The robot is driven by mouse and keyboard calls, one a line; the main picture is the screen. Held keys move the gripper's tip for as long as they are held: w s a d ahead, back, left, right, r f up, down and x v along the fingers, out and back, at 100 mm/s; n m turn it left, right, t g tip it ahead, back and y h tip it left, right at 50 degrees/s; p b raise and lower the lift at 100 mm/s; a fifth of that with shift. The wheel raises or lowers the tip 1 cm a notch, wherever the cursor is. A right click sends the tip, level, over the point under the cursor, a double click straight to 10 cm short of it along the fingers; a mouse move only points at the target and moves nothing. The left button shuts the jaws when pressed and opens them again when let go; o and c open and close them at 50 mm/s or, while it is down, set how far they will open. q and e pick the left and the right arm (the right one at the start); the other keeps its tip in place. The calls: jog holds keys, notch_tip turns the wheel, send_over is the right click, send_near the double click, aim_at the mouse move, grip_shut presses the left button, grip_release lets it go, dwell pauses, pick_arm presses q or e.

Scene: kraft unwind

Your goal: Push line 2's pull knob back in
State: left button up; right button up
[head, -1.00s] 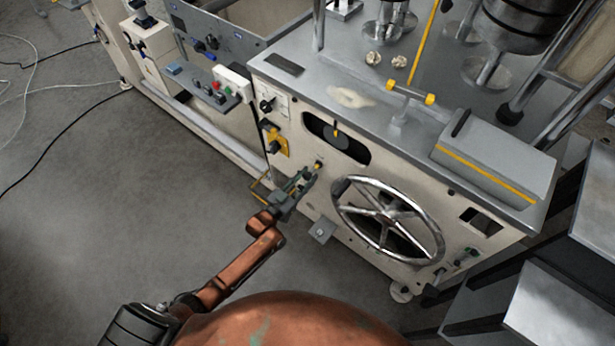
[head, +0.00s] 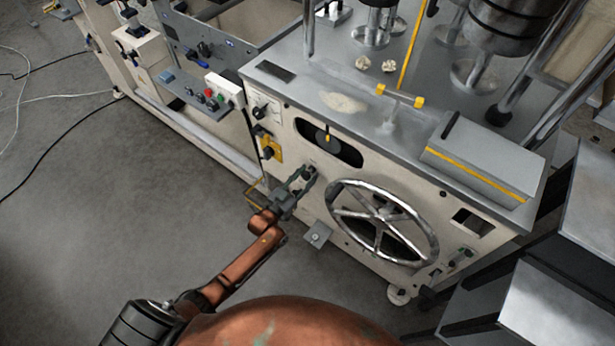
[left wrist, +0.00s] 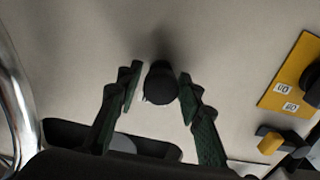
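A round black knob (left wrist: 160,84) stands out from the cream front panel of the machine in the left wrist view, with its end facing me. In the head view the knob is small and partly covered by my fingers. My left gripper (left wrist: 161,95) has one green finger on each side of the knob, with narrow gaps showing on both sides, so it looks open around it. In the head view my left gripper (head: 309,174) is at the panel, below the oval opening and left of the handwheel. My right gripper is not in view.
The spoked metal handwheel (head: 382,222) is close to the right of the gripper. A yellow switch plate (head: 271,148) is to its upper left, also in the left wrist view (left wrist: 289,86). A small grey pedal or bracket (head: 317,236) is below. The floor at left is clear apart from cables.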

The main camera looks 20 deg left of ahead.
pick_arm(q)
jog(key=shift+o, duration=1.1)
jog(key=shift+s+a+f, duration=0.1)
jog(key=shift+s, duration=0.05)
jog(key=v, duration=1.1)
jog(key=shift+s, duration=0.4)
jog(key=shift+a, duration=0.15)
